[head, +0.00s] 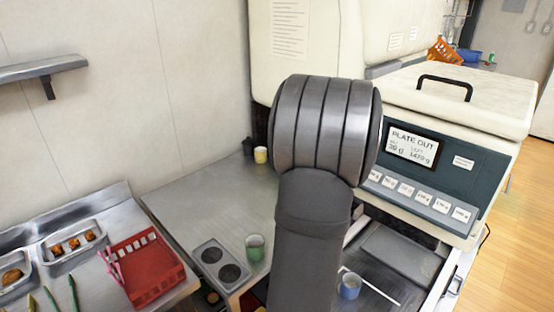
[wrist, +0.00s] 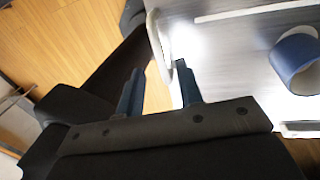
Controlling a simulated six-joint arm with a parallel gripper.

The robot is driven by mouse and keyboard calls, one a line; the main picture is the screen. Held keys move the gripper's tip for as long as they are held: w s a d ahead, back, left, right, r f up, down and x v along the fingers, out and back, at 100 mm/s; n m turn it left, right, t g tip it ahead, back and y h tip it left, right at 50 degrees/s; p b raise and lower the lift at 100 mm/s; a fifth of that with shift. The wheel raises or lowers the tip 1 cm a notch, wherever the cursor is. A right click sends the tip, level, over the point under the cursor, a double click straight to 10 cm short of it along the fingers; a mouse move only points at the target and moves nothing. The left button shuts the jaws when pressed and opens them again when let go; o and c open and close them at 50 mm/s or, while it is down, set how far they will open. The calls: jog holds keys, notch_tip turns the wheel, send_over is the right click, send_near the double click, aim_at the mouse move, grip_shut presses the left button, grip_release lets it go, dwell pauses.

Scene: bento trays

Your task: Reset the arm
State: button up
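My gripper (wrist: 158,82) shows in the wrist view with its two blue-grey fingers apart and nothing between them. Below the fingertips are the edge of a bright metal surface (wrist: 225,55) and the wooden floor. In the head view my own arm fills the middle and hides what is behind it, and the gripper itself is not visible there.
A blue cup (head: 349,285) stands on the metal surface right of my arm; it also shows in the wrist view (wrist: 290,66). A green cup (head: 255,247), a red basket (head: 143,268) and food trays (head: 75,243) are to the left. A large machine (head: 440,150) stands at right.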

jog(key=shift+s+a+f, duration=0.15)
jog(key=shift+f, duration=0.8)
jog(key=shift+s+a+f, duration=0.1)
jog(key=shift+s+f, duration=0.05)
jog(key=shift+f, duration=0.75)
